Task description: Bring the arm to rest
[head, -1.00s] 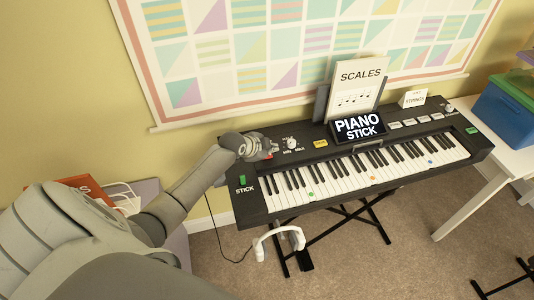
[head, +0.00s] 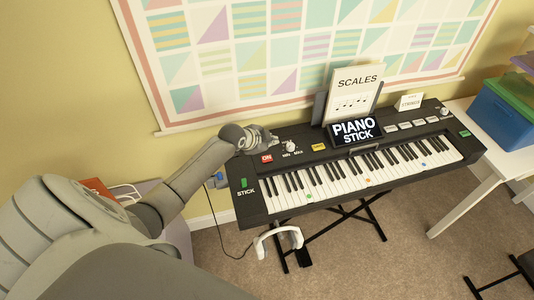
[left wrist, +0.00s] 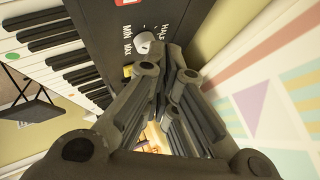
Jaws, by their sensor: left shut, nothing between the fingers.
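My left arm comes in from the left in the head view. Its gripper (head: 262,138) is over the back left corner of the black keyboard (head: 248,205), between the red ON button (head: 267,158) and the wall. In the left wrist view the fingers (left wrist: 160,95) are closed together with nothing between them. A white volume knob (head: 291,147) is just right of the gripper; it also shows beyond the fingers in the left wrist view (left wrist: 143,42). I cannot tell from these frames whether the fingertips touch the keyboard. My right gripper is not in view.
The lit PIANO STICK display (head: 353,132) and the SCALES sheet (head: 355,92) stand at the keyboard's back. White headphones (head: 278,241) hang at its front. A white table (head: 497,157) with a blue bin (head: 503,115) is at right. The patterned wall panel (head: 300,50) is close behind.

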